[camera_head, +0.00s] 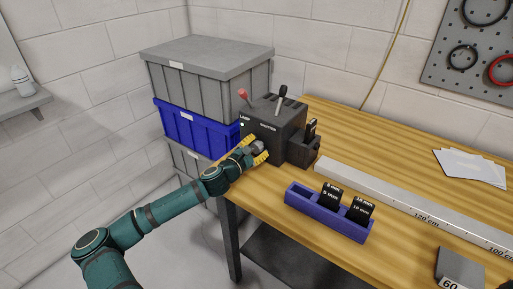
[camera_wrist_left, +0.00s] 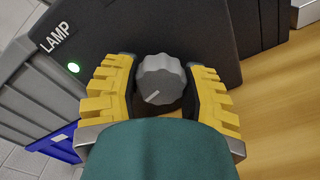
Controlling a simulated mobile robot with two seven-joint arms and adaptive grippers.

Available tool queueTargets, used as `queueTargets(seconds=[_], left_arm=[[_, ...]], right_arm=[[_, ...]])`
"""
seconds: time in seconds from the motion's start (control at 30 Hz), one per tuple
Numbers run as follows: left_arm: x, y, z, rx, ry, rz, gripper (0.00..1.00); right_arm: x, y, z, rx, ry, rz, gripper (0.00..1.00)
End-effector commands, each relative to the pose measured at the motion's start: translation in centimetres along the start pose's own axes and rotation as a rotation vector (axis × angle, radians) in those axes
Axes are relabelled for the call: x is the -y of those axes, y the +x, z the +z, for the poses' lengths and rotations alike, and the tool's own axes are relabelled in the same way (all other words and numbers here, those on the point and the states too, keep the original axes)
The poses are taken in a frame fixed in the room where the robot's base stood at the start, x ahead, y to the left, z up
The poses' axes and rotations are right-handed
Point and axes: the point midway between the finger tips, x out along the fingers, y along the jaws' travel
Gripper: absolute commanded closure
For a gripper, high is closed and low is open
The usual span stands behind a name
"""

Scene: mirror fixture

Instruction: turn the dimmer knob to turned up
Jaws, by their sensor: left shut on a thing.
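The grey ridged dimmer knob (camera_wrist_left: 158,72) sits on the front of a dark box (camera_head: 283,140) at the table's left end. A white line on the knob points to the lower left in the left wrist view. My left gripper (camera_head: 256,150) has its yellow-backed fingers on either side of the knob and is shut on it. The knob (camera_head: 257,146) is partly hidden by the fingers in the head view. My right gripper is not in view.
A blue holder (camera_head: 310,207) with black blocks and a long metal ruler (camera_head: 395,203) lie to the right.

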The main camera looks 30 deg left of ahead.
Motion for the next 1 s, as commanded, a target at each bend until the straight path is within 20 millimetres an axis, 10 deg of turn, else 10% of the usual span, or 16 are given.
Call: queueTargets(seconds=[0.47,0.5,0.57,1.0], left_arm=[[-0.02,0.02,-0.05,-0.002,0.129,0.001,0.91],[-0.02,0.02,-0.05,-0.002,0.129,0.001,0.38],[-0.02,0.02,-0.05,-0.002,0.129,0.001,0.21],[-0.08,-0.91,-0.13,-0.003,0.128,0.002,0.21]], right_arm=[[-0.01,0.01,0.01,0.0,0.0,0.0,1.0],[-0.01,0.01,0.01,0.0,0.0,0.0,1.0],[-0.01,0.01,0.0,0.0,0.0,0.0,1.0],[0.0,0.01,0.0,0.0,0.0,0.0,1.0]])
